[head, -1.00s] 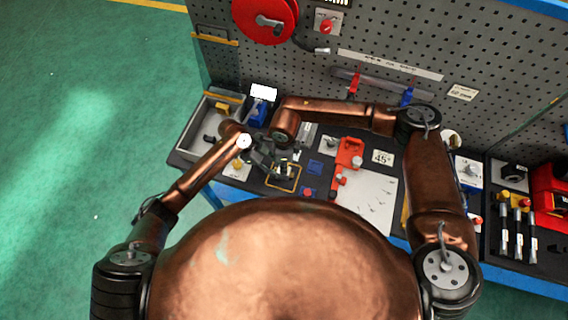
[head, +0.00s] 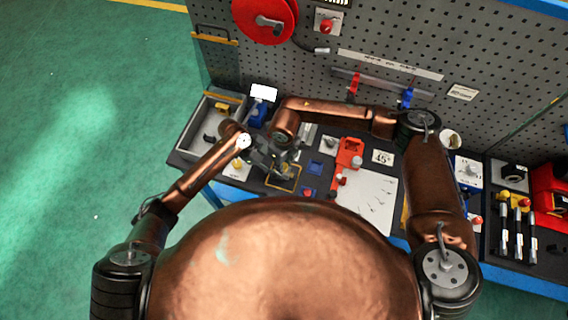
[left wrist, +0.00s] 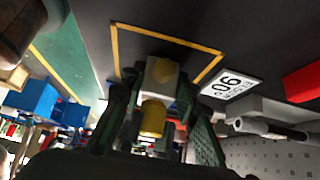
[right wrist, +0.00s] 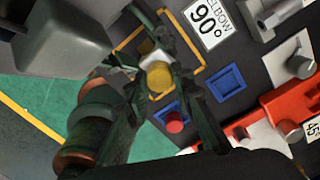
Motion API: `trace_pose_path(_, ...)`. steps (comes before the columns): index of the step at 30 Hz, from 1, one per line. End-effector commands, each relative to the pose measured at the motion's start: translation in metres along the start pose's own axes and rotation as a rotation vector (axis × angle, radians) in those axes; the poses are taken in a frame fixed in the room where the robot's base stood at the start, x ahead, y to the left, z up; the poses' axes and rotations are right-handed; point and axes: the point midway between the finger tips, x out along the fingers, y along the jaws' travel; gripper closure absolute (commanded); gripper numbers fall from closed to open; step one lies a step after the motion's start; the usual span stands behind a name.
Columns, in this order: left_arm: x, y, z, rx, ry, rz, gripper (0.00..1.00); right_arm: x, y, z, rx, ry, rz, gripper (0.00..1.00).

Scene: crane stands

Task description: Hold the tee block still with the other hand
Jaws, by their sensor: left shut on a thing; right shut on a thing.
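The tee block is a whitish block with yellow round ends. In the left wrist view its white body (left wrist: 163,72) and a yellow end sit between the fingers of my left gripper (left wrist: 158,92), which is shut on it. In the right wrist view a yellow end (right wrist: 160,78) and part of the white body show between the fingers of my right gripper (right wrist: 162,55), also shut on it. In the head view my right gripper (head: 287,158) meets the left one over the yellow square outline (head: 283,189); the block is mostly hidden there.
A "90° elbow" label (right wrist: 207,17) lies beside the outline. Blue square pads (head: 315,167), a red fixture (head: 349,153) and a white sheet (head: 366,191) lie to the right. A grey tray (head: 207,122) is at the left. A pegboard (head: 400,60) stands behind.

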Motion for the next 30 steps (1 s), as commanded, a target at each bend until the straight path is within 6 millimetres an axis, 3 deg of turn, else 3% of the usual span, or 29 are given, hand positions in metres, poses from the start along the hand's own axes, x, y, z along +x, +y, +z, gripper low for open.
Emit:
trace_pose_path(6, -0.0004, -0.0005, -0.0001, 0.000, 0.000, -0.001, 1.00, 0.0003, 0.0005, -0.0003, 0.190, 0.001, 0.001, 1.00)
trace_pose_path(17, -0.0004, -0.0005, -0.0001, 0.000, 0.000, -0.001, 1.00, 0.0004, 0.0006, -0.0003, 0.232, 0.001, 0.001, 1.00)
trace_pose_path(24, -0.0004, -0.0005, -0.0001, 0.000, 0.000, -0.001, 1.00, 0.0008, 0.0006, -0.0005, 0.535, 0.001, 0.001, 1.00)
trace_pose_path(30, -0.0004, -0.0005, -0.0001, 0.000, 0.000, -0.001, 1.00, 0.0005, 0.0005, -0.0001, 0.650, 0.000, 0.001, 1.00)
